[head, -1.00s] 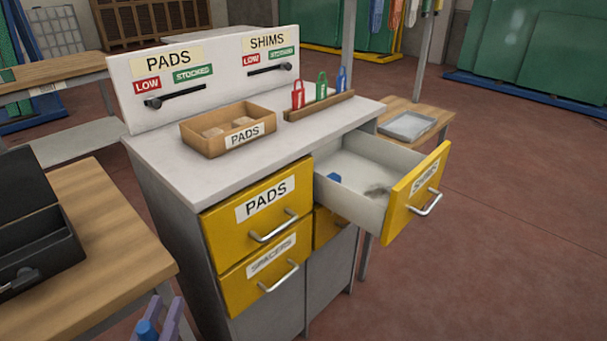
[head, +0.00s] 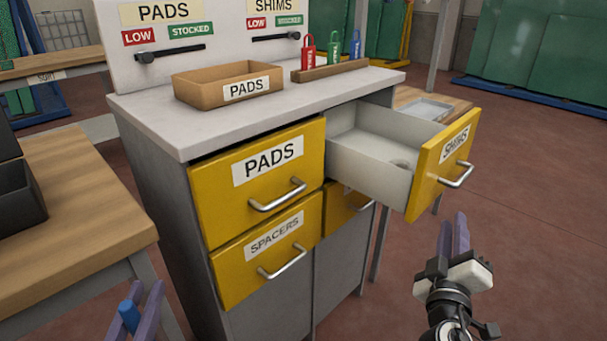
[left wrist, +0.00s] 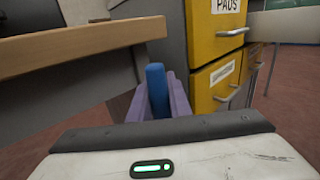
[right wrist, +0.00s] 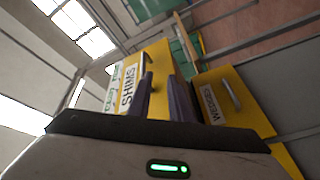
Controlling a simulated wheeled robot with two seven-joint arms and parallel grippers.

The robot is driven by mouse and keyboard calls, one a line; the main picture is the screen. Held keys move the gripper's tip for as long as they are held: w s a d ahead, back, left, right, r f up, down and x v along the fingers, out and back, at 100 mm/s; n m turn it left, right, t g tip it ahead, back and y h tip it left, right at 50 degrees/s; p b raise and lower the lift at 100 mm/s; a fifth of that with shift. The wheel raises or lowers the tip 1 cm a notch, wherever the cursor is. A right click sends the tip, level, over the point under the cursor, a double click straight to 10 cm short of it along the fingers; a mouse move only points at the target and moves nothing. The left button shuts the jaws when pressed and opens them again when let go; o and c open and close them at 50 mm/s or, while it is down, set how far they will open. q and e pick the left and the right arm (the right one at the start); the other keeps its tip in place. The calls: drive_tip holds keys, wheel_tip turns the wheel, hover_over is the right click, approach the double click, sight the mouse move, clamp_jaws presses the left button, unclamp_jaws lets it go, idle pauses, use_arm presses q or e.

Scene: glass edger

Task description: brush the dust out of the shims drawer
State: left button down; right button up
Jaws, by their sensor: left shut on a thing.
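The shims drawer (head: 440,165) is pulled out at the cabinet's upper right. A grey dust patch (head: 400,164) shows partly on its floor; the near wall hides the rest. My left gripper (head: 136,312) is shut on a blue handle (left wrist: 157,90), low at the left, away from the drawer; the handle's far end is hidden. My right gripper (head: 454,235) is empty, its fingers slightly apart, below and in front of the shims drawer. In the right wrist view the shims front (right wrist: 155,70) lies beyond its fingers.
The pads drawer (head: 230,205) and spacers drawer (head: 235,275) are closed. A pads box (head: 195,92) and a wooden rack (head: 330,74) with coloured tags stand on the cabinet top. A wooden table (head: 80,205) stands at the left, close to my left gripper.

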sight(465, 174)
drive_tip(key=shift+h, duration=0.8)
drive_tip(key=r+x, duration=0.1)
drive_tip(key=x, duration=0.3)
drive_tip(key=r+x, duration=0.1)
drive_tip(key=x, duration=0.4)
drive_tip(key=r+x, duration=0.1)
drive_tip(key=x, duration=0.3)
drive_tip(key=shift+s+p, duration=0.15)
drive_tip(key=shift+p, duration=0.15)
drive_tip(key=shift+t, duration=0.3)
clamp_jaws()
